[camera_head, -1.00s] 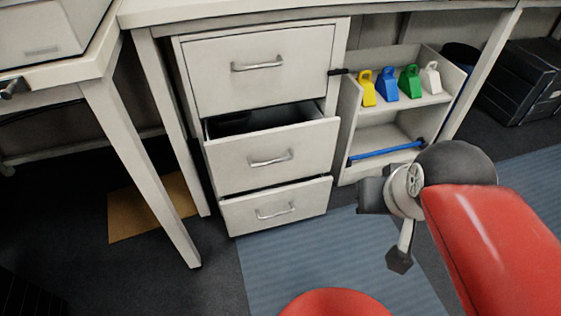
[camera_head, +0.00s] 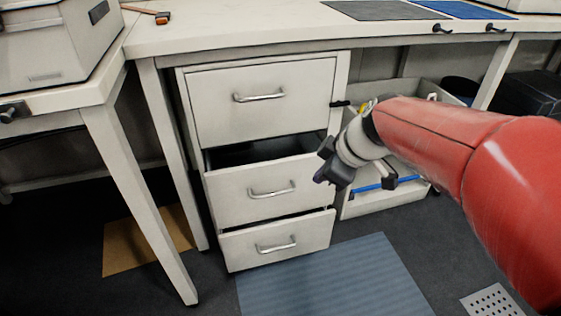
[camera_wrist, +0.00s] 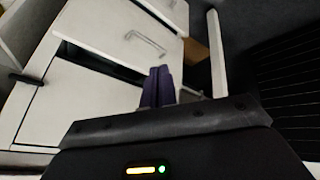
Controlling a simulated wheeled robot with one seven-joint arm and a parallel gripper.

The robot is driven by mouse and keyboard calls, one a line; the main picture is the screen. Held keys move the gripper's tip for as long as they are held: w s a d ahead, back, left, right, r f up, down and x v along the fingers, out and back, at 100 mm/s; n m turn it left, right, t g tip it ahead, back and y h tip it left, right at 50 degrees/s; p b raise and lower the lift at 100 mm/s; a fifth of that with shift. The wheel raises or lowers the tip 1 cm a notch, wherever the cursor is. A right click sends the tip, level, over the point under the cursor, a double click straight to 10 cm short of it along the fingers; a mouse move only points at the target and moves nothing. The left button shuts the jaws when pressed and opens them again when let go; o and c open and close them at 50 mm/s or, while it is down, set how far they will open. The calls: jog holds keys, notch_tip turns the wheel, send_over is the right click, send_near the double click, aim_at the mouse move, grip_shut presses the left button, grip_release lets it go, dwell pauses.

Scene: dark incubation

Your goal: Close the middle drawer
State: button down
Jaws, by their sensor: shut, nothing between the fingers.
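The middle drawer (camera_head: 225,196) is part of a white three-drawer cabinet under the desk. It stands pulled out, with its dark interior showing above its front and a silver handle on that front. In the wrist view its front (camera_wrist: 100,28) and handle show beyond my fingers. My gripper (camera_head: 326,166) is shut and empty, near the upper right corner of the drawer front. The fingers (camera_wrist: 158,84) point toward the cabinet in the wrist view. I cannot tell whether they touch the drawer.
The top drawer (camera_head: 225,115) is shut above. The bottom drawer (camera_head: 240,252) sits below, its front slightly forward. An open shelf unit (camera_head: 360,206) with a blue bar stands right, partly hidden by my red arm. A desk leg (camera_head: 140,190) stands left.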

aim_at(280, 167)
jog(key=w+a+f+n, duration=0.2)
jog(key=w+a+f, duration=0.1)
jog(key=w+f, duration=0.1)
jog(key=w+a+f+n+y+p, duration=0.1)
jog(key=w+a+f+n, duration=0.1)
jog(key=w, duration=0.3)
jog(key=w+a+f+n, duration=0.2)
jog(key=w+a+f, duration=0.2)
jog(key=w+f, duration=0.1)
jog(key=shift+w+a+f+y+p, duration=0.25)
jog(key=shift+w+f+y+p, duration=0.05)
jog(key=shift+w+f+y, duration=0.1)
jog(key=shift+w, duration=0.25)
jog(key=shift+w+a, duration=0.1)
jog(key=w+a+b, duration=0.1)
jog(key=w+a, duration=0.1)
jog(key=w, duration=0.6)
jog(key=shift+a+b, duration=0.25)
jog(key=shift+b, duration=0.1)
jog(key=shift+s+f, duration=0.1)
